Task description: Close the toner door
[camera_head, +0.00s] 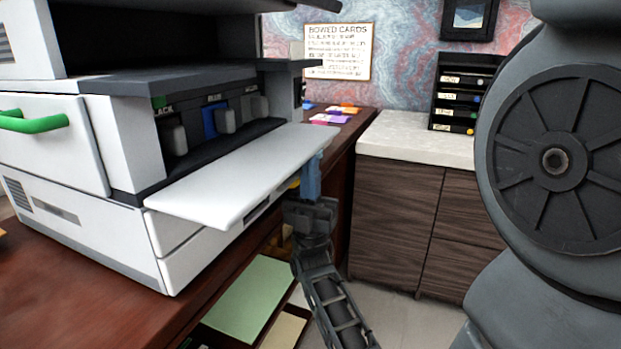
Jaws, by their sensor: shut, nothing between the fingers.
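The toner door (240,177) is a light grey panel on the printer's (85,195) front. It is open, folded down and sticking out nearly level. Behind it the toner bay (215,125) shows several cartridges, with one blue one (209,123) and labels reading "BLACK" and "BLUE". My gripper (311,178) is at the right end of the door, beside and slightly below its outer edge, pointing up. Its blue-grey fingers are together, with nothing seen between them. I cannot tell whether they touch the door.
The printer stands on a dark red-brown desk (65,285). Below the desk edge, an open drawer holds a green sheet (250,300). A wood cabinet (395,215) with a pale top and a black tray rack (462,95) stands behind. Floor shows right of my gripper.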

